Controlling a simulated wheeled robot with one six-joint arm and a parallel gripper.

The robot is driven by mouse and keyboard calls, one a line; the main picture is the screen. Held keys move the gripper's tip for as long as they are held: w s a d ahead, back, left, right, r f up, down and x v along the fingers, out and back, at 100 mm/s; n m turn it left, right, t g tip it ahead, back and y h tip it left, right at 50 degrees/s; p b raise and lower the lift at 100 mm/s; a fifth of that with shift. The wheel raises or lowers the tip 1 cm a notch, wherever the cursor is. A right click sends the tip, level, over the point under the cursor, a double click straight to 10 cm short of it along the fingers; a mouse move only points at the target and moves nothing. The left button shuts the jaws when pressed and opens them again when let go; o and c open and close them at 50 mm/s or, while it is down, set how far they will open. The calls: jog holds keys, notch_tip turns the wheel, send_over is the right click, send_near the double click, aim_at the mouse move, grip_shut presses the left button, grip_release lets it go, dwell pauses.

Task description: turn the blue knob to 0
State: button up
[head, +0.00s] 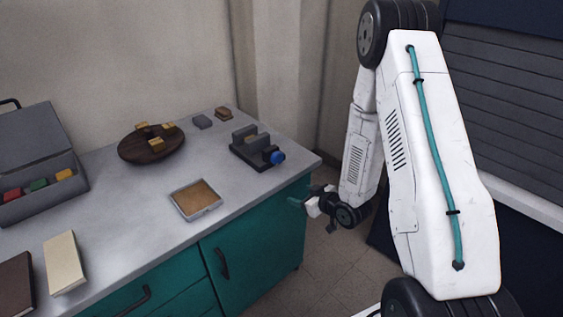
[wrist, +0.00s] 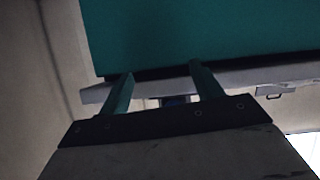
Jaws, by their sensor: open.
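The blue knob (head: 278,157) sits on the front right end of a dark grey device (head: 252,148) near the right end of the countertop. No scale or number on it can be read at this size. My gripper (head: 300,203) is beside the cabinet's right end, lower than the countertop and apart from the knob. In the wrist view my gripper (wrist: 160,82) has its two teal fingers spread with nothing between them.
The grey countertop (head: 110,235) carries a round wooden board (head: 130,153) with small blocks, a shallow tray (head: 196,200), an open grey case (head: 40,150), a cream book (head: 64,262) and a dark book (head: 16,283). Teal cabinet doors (head: 265,240) stand below. The floor right of them is clear.

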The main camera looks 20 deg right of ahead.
aim_at(279, 160)
notch_tip(279, 160, up, 8)
jog(key=w+a+n+t+y, duration=0.1)
jog(key=w+t+y, duration=0.1)
jog(key=t, duration=0.3)
jog(key=x, duration=0.7)
jog(key=shift+w+a+r, duration=0.15)
jog(key=shift+w+a, duration=0.15)
jog(key=shift+a, duration=0.1)
jog(key=shift+c, duration=0.4)
jog(key=c, duration=0.9)
